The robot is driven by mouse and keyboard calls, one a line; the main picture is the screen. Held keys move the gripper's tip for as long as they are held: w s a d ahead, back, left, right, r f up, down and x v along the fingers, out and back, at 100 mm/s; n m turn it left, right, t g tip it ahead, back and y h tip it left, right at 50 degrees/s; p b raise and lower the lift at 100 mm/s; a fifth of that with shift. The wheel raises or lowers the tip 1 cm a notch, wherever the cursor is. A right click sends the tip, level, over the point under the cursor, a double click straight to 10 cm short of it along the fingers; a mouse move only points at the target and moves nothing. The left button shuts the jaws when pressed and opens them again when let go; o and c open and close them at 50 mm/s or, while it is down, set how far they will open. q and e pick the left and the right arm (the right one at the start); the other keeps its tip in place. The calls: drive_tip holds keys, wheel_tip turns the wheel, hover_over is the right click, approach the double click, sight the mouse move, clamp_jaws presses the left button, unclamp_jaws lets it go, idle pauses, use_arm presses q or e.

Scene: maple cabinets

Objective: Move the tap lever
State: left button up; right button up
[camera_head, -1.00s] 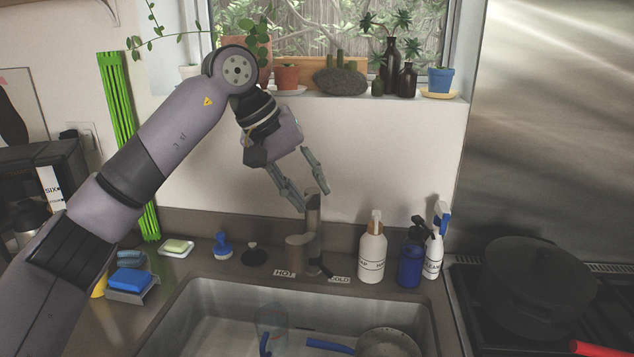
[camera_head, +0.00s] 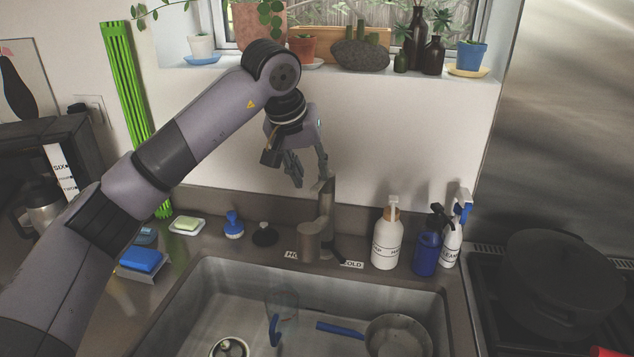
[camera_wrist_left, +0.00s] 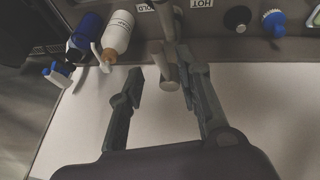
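The grey-brown metal tap (camera_head: 311,238) stands behind the sink, with HOT and COLD labels at its base. Its slim upright part (camera_head: 327,203) rises toward my left gripper; I cannot tell for certain which part is the lever. My left gripper (camera_head: 312,178) is open and points down just above the tap's top. In the left wrist view, my left gripper's fingers (camera_wrist_left: 160,88) are spread, and the tap's top (camera_wrist_left: 160,62) shows in the gap between them. I cannot tell whether either finger touches it. My right gripper is not in view.
A white soap bottle (camera_head: 387,240), a blue bottle (camera_head: 427,254) and a white spray bottle (camera_head: 454,240) stand right of the tap. A dark stopper (camera_head: 264,236) and a blue brush (camera_head: 233,226) stand left. The sink (camera_head: 200,300) holds a pan (camera_head: 397,338). Potted plants line the sill above.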

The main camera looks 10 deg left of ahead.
sight(316, 185)
use_arm(q)
drive_tip(key=p+x, duration=0.1)
drive_tip(key=x, duration=0.5)
clamp_jaws()
idle(0.3)
idle(0.5)
